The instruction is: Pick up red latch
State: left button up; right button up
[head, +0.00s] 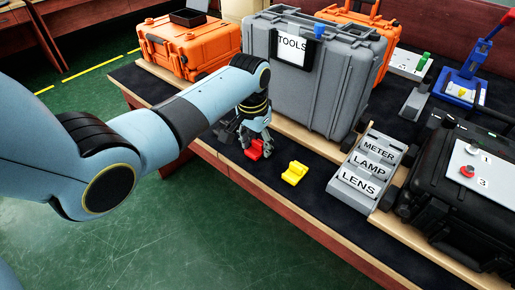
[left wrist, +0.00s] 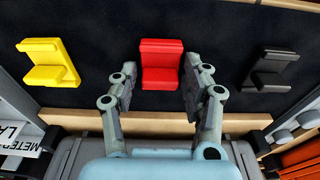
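The red latch (head: 255,150) lies on the dark mat near the front edge of the bench, in front of the grey TOOLS case. It also shows in the left wrist view (left wrist: 161,68), at the top middle. My left gripper (head: 258,138) is right over it, pointing down. In the left wrist view my left gripper (left wrist: 160,78) is open, with one finger on each side of the red latch. The right finger overlaps the latch's edge in the picture; I cannot tell whether it touches. My right gripper is not in view.
A yellow latch (head: 295,173) and a black latch (left wrist: 271,70) lie on either side of the red one. The grey TOOLS case (head: 340,85) stands close behind. A grey labelled tray (head: 340,192) is to the right, with a black case (head: 440,215) beyond it.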

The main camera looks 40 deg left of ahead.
pick_arm(q)
jog(key=c, duration=0.7)
jog(key=shift+c, duration=0.2)
jog(key=shift+r, duration=0.5)
jog(key=r, duration=0.2)
jog(key=d+r, duration=0.1)
jog(key=shift+w+r+p, duration=0.2)
jog(key=shift+r+p, duration=0.2)
jog(key=w+d+r+p, duration=0.3)
jog(key=d+r+p, duration=0.1)
jog(key=d+r, duration=0.5)
jog(key=shift+w+d+r+p, duration=0.15)
jog(key=shift+d+r+p, duration=0.25)
jog(key=shift+d, duration=0.1)
